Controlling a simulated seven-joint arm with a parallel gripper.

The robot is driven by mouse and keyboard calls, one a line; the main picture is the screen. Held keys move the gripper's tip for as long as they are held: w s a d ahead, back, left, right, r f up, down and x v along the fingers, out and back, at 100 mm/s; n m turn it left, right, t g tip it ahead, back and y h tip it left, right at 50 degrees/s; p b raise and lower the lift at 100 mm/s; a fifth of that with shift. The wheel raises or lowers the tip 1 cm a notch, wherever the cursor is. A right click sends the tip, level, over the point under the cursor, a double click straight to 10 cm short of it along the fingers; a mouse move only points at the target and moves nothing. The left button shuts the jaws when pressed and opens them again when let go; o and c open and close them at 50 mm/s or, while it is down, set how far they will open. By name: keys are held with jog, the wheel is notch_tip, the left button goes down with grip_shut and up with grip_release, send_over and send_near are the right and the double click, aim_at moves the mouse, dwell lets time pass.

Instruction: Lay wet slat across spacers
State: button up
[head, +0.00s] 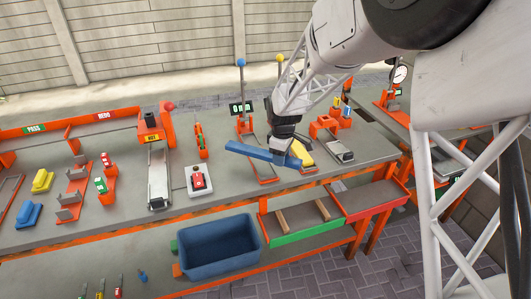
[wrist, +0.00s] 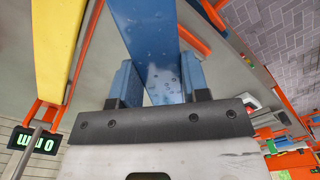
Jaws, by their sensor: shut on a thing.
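My gripper (head: 284,146) is shut on a blue slat (head: 252,152) above the upper bench. In the wrist view, the slat (wrist: 150,40) lies between the two blue fingers (wrist: 160,82), with droplets on its face. In the head view the slat reaches left from the gripper, and its right end shows just past the fingers. Two light wooden spacers, a left one (head: 283,221) and a right one (head: 322,208), lie apart in the green-fronted tray (head: 300,232) on the lower front. The gripper is above and behind them.
A red-fronted tray (head: 375,202) adjoins the green one. A blue bin (head: 218,248) stands to their left. A yellow piece (head: 301,154) lies right beside the gripper. A blue-topped pole (head: 241,85) and a small display (head: 240,108) stand behind. A white pad with a red device (head: 198,180) sits left.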

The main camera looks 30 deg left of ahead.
jog(key=w+d+f+n, duration=0.2)
jog(key=d+n, duration=0.3)
jog(key=d, duration=0.4)
jog(key=n, duration=0.3)
send_over(320, 209)
notch_tip(320, 209, down, 5)
jog(key=shift+w+f, duration=0.1)
jog(key=shift+f, duration=0.05)
jog(key=shift+f, duration=4.3)
jog(key=shift+f, duration=0.7)
jog(key=o, duration=1.1)
jog(key=shift+r, duration=0.1)
jog(key=shift+r, duration=3.8)
